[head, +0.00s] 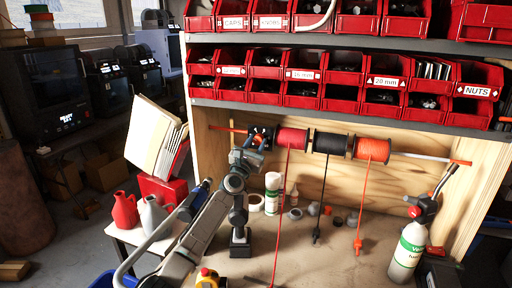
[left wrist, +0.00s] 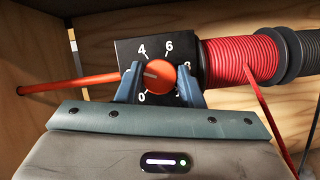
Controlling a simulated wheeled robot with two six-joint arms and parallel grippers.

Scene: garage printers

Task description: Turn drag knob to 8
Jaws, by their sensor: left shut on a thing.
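The drag knob (left wrist: 158,75) is a round orange knob on a black dial box (left wrist: 128,48), seen in the left wrist view. White figures 4, 6, 8 and 0 show around it. Its pale pointer mark points left, between 0 and 4; the left finger covers the dial there. My left gripper (left wrist: 161,88) has its two blue fingers on either side of the knob, shut on it. In the head view my left gripper (head: 250,148) reaches the black box (head: 262,131) at the left of the spool rod, and the knob is hidden. My right gripper does not show.
Beside the box are a red spool (head: 291,138), a black spool (head: 330,142) and an orange spool (head: 372,149), with lines hanging down. Red bins (head: 232,62) fill the shelves above. Bottles stand on the bench below, including a large white one (head: 407,252) at right.

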